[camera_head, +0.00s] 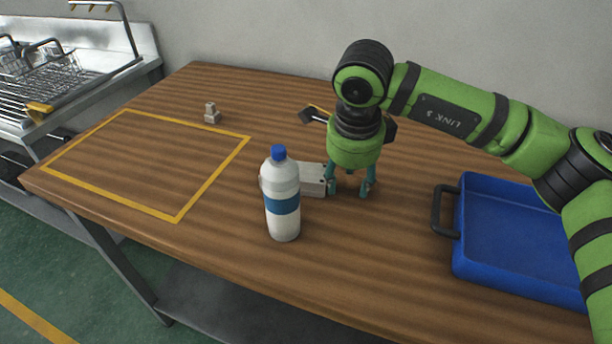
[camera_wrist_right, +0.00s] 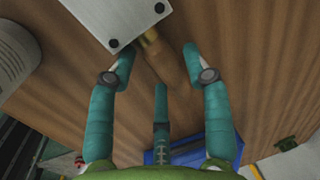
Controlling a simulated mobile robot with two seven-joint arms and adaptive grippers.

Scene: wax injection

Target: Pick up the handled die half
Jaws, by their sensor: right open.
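The handled die half (camera_head: 312,179) is a pale grey metal block lying on the wooden table, partly hidden behind a bottle. In the right wrist view its block (camera_wrist_right: 118,20) shows at the top with small dark holes. A brass-and-wood handle (camera_wrist_right: 166,60) sticks out from it toward the gripper. My right gripper (camera_head: 350,190) points down beside the block's right end. In the wrist view its teal fingers (camera_wrist_right: 159,50) are open, one on each side of the handle, with no clear contact visible. My left gripper is not in view.
A white bottle with a blue cap and band (camera_head: 283,203) stands just in front of the die half. A blue tray (camera_head: 461,225) lies at right. A small metal piece (camera_head: 211,113) and a dark tool (camera_head: 310,116) lie behind. The yellow-outlined area (camera_head: 213,178) at left is empty.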

